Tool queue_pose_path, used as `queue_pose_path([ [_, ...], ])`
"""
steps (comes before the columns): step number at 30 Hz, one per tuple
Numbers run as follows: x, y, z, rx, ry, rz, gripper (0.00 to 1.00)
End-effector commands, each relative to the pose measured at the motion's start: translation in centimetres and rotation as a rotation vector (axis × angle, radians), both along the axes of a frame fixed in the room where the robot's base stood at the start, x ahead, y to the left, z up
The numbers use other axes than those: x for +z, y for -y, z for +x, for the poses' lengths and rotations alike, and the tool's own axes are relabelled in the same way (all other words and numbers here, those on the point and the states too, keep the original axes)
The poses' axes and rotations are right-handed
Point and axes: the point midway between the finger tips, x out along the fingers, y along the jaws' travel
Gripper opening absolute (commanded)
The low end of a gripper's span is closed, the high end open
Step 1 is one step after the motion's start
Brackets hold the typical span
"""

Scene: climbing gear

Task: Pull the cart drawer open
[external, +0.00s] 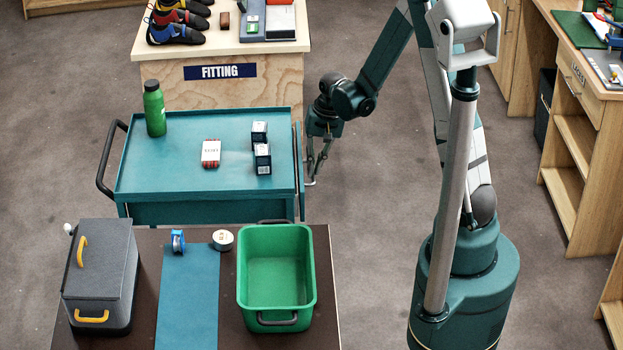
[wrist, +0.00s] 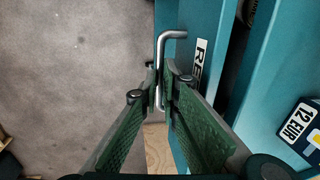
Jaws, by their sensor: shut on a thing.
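The teal cart (external: 205,211) stands left of my arm, with its drawer on the right-hand side. In the wrist view the drawer front (wrist: 184,58) carries a partly hidden white label starting "RE". A gap shows between this front and the cart's top tray, so the drawer stands partly out. The silver bar handle (wrist: 161,52) sticks out from the front. My gripper (wrist: 160,92) is shut on the handle, its green-padded fingers on either side of the bar. My gripper (external: 315,178) also shows beside the cart in the external view. The drawer's inside is mostly hidden.
A table with a green crate (external: 277,322) is in front. Open floor (external: 365,215) lies right of the drawer.

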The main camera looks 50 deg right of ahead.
Motion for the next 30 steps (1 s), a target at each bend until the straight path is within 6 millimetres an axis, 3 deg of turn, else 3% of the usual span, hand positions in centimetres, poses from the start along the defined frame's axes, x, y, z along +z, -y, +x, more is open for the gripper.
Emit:
queue_pose_path([
  [30,0.0,13.1,-13.0,-0.005,-0.001,-0.001,0.0],
])
